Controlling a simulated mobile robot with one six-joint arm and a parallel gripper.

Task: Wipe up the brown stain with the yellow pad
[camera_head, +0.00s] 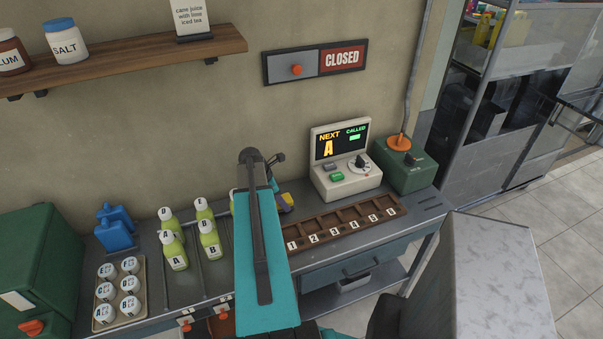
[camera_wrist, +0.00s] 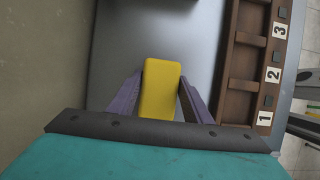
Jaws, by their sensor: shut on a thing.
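My gripper (camera_wrist: 161,78) is shut on the yellow pad (camera_wrist: 162,96), which sits between its two purple fingers in the wrist view. The pad is over the grey counter top (camera_wrist: 205,30), beside the brown numbered rack; I cannot tell whether it touches the counter. In the head view my teal arm hides most of the gripper and pad, and only a small purple and yellow part shows at the arm's right. No brown stain shows in either view; the counter under the pad and behind my arm is hidden.
The brown numbered rack (camera_head: 347,222) lies close to the right of my gripper. Behind it stand the display box (camera_head: 344,180) and a green box (camera_head: 405,172). Several green bottles (camera_head: 209,240) stand left of my arm, with a tray of lidded cups (camera_head: 142,275) farther left.

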